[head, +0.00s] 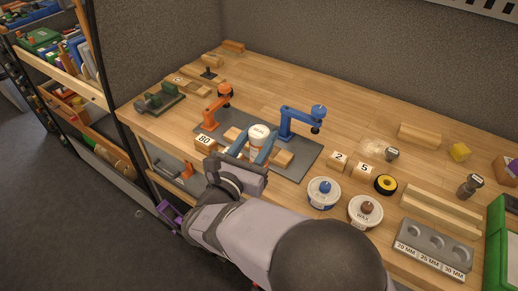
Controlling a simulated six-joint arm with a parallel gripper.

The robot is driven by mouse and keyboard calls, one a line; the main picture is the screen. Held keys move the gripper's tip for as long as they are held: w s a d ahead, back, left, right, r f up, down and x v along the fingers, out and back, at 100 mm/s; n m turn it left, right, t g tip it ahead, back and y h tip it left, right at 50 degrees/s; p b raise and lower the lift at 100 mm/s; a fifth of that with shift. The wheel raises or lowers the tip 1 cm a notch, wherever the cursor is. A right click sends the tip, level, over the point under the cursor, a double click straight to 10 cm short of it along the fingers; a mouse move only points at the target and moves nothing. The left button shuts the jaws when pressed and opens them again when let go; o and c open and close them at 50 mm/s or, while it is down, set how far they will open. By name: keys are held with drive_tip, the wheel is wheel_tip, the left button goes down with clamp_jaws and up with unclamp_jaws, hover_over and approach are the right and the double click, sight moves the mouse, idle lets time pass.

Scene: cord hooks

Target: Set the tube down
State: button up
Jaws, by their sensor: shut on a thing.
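A white tube (259,133) with a printed label and a tan band stands about upright between the blue fingers of my gripper (252,149). The gripper is shut on it, over the middle of the dark grey plate (312,154). The fingers and wrist hide the tube's lower part, so I cannot tell whether its base touches anything. Light wooden blocks lie on both sides, one at the right (283,158) and one at the left (232,134).
An orange hooked stand (211,113) rises left of the tube and a blue one (299,120) rises to its right. A block marked 80 (205,141) is at the left. The table's back middle is clear.

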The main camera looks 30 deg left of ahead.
sight(255, 156)
drive_tip(key=shift+f, duration=2.05)
drive_tip(key=shift+f, duration=0.15)
drive_tip(key=o, duration=1.2)
drive_tip(key=shift+s, duration=0.1)
drive_tip(key=s+d+b, duration=0.2)
drive_tip(key=s+b, duration=0.1)
drive_tip(key=s, duration=0.8)
drive_tip(key=shift+s, duration=0.35)
